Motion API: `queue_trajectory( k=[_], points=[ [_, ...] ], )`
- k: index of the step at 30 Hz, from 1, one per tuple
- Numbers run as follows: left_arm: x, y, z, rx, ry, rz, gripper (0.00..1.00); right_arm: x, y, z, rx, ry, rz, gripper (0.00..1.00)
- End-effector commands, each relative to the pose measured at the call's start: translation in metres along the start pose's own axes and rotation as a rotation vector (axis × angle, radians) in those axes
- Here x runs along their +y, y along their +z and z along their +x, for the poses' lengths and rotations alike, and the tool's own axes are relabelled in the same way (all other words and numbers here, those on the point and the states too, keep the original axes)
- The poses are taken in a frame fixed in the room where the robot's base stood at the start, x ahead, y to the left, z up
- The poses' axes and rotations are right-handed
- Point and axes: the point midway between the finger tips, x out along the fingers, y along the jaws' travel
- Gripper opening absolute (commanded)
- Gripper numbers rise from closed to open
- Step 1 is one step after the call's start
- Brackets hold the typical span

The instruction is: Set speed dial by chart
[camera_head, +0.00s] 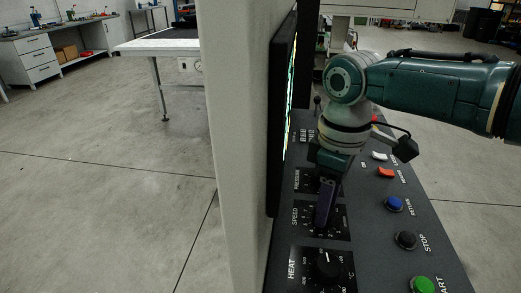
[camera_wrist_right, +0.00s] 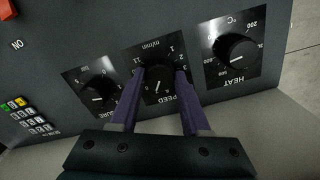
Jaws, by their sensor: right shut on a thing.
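The speed dial (camera_wrist_right: 158,82) is a black knob on a dark scale plate marked SPEED and m/min. In the right wrist view, my right gripper (camera_wrist_right: 155,82) has its two purple fingers on either side of this knob, shut on it. In the head view, my right gripper (camera_head: 326,205) reaches down onto the SPEED plate (camera_head: 338,222) and hides most of the knob. The pointer's exact reading is too small to tell. No chart can be read; the screen (camera_head: 284,115) is seen almost edge-on. My left gripper is not in view.
The heat dial (camera_head: 327,264) is close beside the speed dial, and the pressure dial (camera_wrist_right: 97,97) is on the other side. Blue (camera_head: 394,204), black STOP (camera_head: 405,240) and green (camera_head: 423,285) buttons line the panel's right. A pale post (camera_head: 232,150) stands left of the screen.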

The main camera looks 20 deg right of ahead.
Motion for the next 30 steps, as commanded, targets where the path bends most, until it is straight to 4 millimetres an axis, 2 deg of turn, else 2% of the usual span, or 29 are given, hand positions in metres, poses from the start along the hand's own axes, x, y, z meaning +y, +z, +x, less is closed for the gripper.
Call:
queue_trajectory(
  k=[30],
  points=[
    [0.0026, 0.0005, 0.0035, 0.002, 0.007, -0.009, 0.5, 0.0003, -0.0015, -0.0005, 0.003, 0.0, -0.966, 0.0]
  ],
)
